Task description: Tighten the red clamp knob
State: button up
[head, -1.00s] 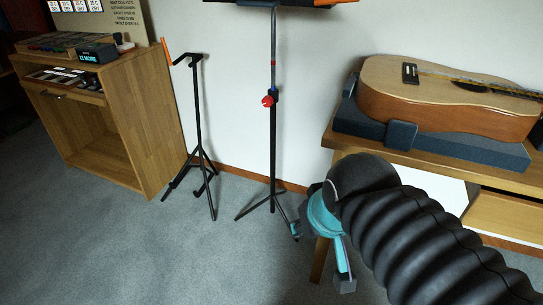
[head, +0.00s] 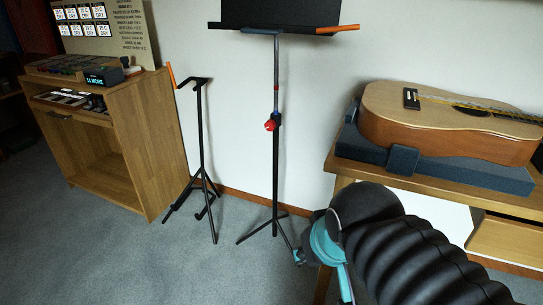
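The red clamp knob (head: 271,125) sits partway up the black pole of the music stand (head: 275,170), near the middle of the head view. The knob is in plain sight, just below a blue collar on the pole. My gripper (head: 322,278) is low and to the right of the stand, near its feet in the picture, well below the knob and apart from it. Its teal fingers point down and are spread, with nothing seen between them. My black ribbed arm hides part of the gripper.
A guitar stand (head: 202,150) is to the left, beside a wooden cabinet (head: 160,150). A guitar (head: 450,120) lies on a wooden bench (head: 345,165) at right. Carpet in front is clear.

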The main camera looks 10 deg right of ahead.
aim_at(270, 126)
jog(key=u, duration=0.55)
jog(key=k, duration=1.3)
jog(key=z, duration=0.1)
jog(key=i, duration=0.9)
jog(key=u, duration=0.1)
